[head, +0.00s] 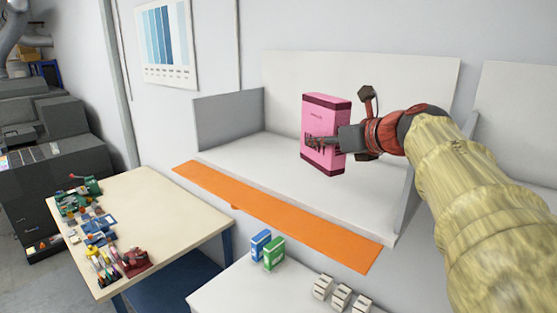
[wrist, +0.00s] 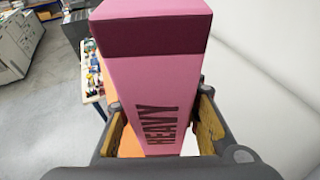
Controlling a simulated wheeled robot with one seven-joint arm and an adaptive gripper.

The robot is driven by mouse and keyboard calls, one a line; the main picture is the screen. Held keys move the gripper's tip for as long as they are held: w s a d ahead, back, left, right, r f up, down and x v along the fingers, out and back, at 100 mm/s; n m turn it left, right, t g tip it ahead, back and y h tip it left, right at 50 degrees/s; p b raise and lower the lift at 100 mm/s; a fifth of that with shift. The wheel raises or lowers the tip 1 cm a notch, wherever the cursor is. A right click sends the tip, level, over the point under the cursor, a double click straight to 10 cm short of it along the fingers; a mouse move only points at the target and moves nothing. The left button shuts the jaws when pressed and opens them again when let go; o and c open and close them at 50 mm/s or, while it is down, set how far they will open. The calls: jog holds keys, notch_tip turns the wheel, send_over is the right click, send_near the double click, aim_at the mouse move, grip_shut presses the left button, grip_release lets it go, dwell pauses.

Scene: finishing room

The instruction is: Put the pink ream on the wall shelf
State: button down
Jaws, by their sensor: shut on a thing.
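The pink ream (head: 324,118) is a pink box with dark maroon bands, held upright in front of the shelf's back panel in the head view. It also fills the middle of the wrist view (wrist: 158,75), where the word HEAVY shows on its face. My gripper (head: 345,141) is shut on the ream, with a finger on each side in the wrist view (wrist: 158,128). The wall shelf (head: 300,172) is a white board with a grey left side panel and an orange front strip. The ream appears over the shelf board; I cannot tell whether its bottom touches it.
A cream table (head: 165,215) at the left holds several small coloured items. A lower white surface (head: 235,290) below the shelf carries a blue box (head: 260,245), a green box (head: 274,253) and small white blocks (head: 341,297). The shelf board looks otherwise bare.

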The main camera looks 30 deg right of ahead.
jog(key=w+d+f, duration=0.1)
jog(key=w+f, duration=0.3)
jog(key=w+d+f+p, duration=0.1)
jog(key=w+d+f, duration=0.1)
jog(key=w+f, duration=0.2)
jog(key=w+d+f+p, duration=0.1)
jog(key=w+d+f, duration=0.1)
jog(key=w+f, duration=0.2)
jog(key=shift+w, duration=0.45)
jog(key=shift+s+f, duration=0.15)
jog(key=shift+f, duration=0.1)
jog(key=shift+f, duration=0.1)
jog(key=shift+f, duration=0.15)
jog(key=c, duration=1.3)
grip_release()
jog(key=shift+o, duration=0.2)
